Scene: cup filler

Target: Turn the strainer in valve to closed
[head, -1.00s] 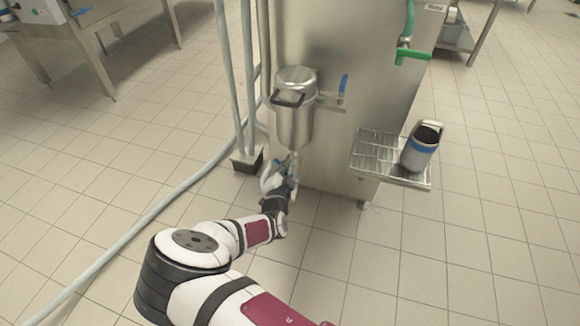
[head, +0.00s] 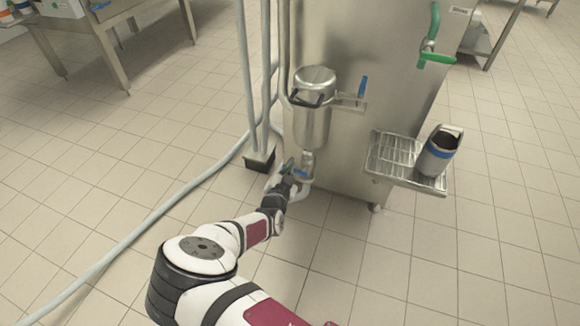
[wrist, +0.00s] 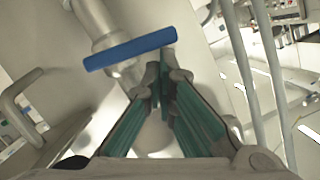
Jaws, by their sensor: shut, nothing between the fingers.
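The strainer (head: 313,108) is a lidded steel pot on the front of a steel cabinet. A blue valve handle (head: 300,173) is on the pipe below it; in the wrist view this blue bar (wrist: 130,49) lies across the pipe, just beyond my fingertips. A second blue handle (head: 362,86) stands upright on the fitting right of the strainer. My gripper (head: 288,167) is low beside the lower handle. In the wrist view my green-padded fingers (wrist: 163,82) are shut and empty, close to the bar's right end; contact is unclear.
A wire drip tray (head: 392,158) holding a steel cup (head: 438,152) juts from the cabinet at right. A green handle (head: 436,57) is above it. Vertical pipes (head: 255,75) and a floor hose (head: 150,201) are at left. The tiled floor in front is open.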

